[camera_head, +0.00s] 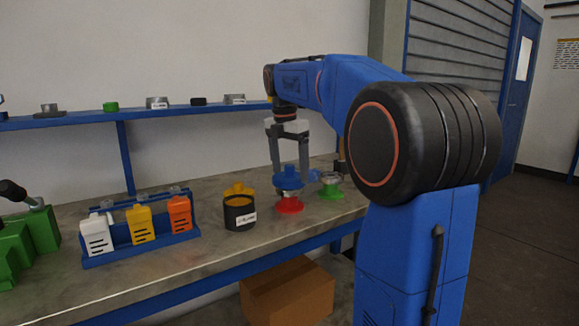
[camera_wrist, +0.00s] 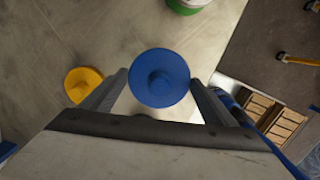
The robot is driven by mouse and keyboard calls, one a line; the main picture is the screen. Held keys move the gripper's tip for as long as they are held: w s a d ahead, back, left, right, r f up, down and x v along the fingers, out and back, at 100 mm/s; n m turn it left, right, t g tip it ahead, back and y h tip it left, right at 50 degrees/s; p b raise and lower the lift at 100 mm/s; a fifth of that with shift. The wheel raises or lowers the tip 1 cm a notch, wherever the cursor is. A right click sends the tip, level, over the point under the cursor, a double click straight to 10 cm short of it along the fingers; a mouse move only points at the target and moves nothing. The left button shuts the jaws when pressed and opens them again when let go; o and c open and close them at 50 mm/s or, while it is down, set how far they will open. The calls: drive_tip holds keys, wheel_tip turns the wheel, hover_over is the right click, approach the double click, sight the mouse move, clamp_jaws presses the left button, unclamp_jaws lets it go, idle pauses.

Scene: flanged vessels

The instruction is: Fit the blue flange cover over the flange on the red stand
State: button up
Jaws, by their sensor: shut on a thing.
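The blue flange cover (camera_head: 288,181) is a round disc with a raised knob on top. My gripper (camera_head: 289,168) points down and is shut on it. In the wrist view the cover (camera_wrist: 159,78) sits between the two fingers of my gripper (camera_wrist: 160,88). The red stand (camera_head: 290,205) is on the bench directly below the cover in the head view. The stand's flange is hidden by the cover, so I cannot tell whether they touch. The wrist view shows no red around the cover.
A green stand with a metal flange (camera_head: 331,180) is close on the right. A black container with a yellow cover (camera_head: 239,208) is on the left. A blue rack (camera_head: 140,248) with white, yellow and orange units stands farther left. The bench's front edge (camera_head: 230,262) is near.

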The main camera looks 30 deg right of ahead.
drive_tip(key=shift+f, duration=1.2)
drive_tip(key=o, duration=1)
drive_tip(key=shift+o, duration=0.2)
wheel_tip(320, 180, up, 17)
drive_tip(key=a, duration=0.2)
drive_tip(key=shift+s+r, duration=0.15)
drive_tip(key=shift+s, duration=0.15)
drive_tip(key=s+a+f+m+t, duration=0.1)
drive_tip(key=s+a+f+m, duration=0.3)
drive_tip(key=s+f+m, duration=0.3)
drive_tip(key=s+a+f+m+t+y, duration=0.1)
drive_tip(key=s+a+f+m, duration=0.4)
drive_tip(key=s+f, duration=0.7)
drive_tip(key=s+a+f+m+t, duration=0.2)
drive_tip(key=s+f+m, duration=0.6)
drive_tip(key=f, duration=1)
drive_tip(key=s+a, duration=0.2)
drive_tip(key=shift+s+a+f+m, duration=0.3)
drive_tip(key=shift+a+f+m, duration=0.1)
